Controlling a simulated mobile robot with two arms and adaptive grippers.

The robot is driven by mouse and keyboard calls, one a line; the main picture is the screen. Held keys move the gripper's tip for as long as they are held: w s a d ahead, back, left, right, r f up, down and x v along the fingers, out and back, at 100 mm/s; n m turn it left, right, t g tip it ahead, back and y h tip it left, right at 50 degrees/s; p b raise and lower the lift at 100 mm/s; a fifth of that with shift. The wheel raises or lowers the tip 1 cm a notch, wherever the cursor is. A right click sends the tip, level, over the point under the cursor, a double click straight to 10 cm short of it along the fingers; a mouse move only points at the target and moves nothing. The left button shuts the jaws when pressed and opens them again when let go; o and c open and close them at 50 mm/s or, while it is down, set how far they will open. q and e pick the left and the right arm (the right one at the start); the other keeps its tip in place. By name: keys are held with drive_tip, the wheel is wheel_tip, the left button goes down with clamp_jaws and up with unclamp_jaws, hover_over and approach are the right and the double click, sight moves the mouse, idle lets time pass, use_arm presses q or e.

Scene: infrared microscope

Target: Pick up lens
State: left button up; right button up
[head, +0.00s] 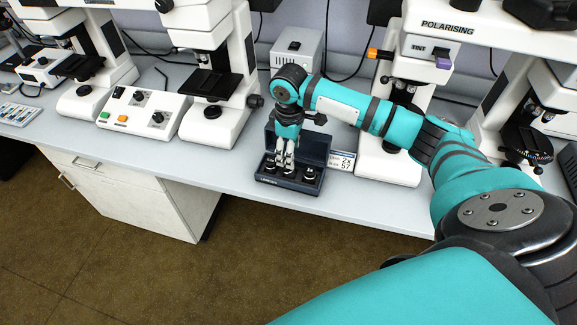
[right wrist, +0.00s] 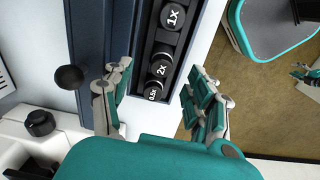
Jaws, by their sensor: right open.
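A dark blue lens case (head: 313,150) stands open near the bench's front edge. Black lenses sit upright in its row of slots: one marked 1X (right wrist: 173,16), one marked 2X (right wrist: 162,67) and one that seems to read 0.5 (right wrist: 154,92). My right gripper (head: 284,166) points down over the case and hides part of it. In the right wrist view its open fingers (right wrist: 160,70) stand either side of the row, around the 2X and 0.5 lenses, with nothing held. A small teal and grey part at that view's right edge looks like my left gripper (right wrist: 306,75).
A white card (head: 341,162) beside the case shows 2x and 57. Microscopes stand left (head: 222,60) and right (head: 385,160) of the case. A control box (head: 142,113) is farther left. A grey box (head: 297,45) stands behind. A black knob (right wrist: 69,77) is near the left finger.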

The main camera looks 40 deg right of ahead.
sight(288, 170)
drive_tip(key=shift+w+a+f+p, duration=0.15)
drive_tip(key=shift+f+p, duration=0.05)
drive_tip(key=shift+f, duration=1.15)
drive_tip(key=shift+w+a+f+p, duration=0.1)
drive_tip(key=shift+a+f+p, duration=0.1)
drive_tip(key=shift+f, duration=1.15)
clamp_jaws()
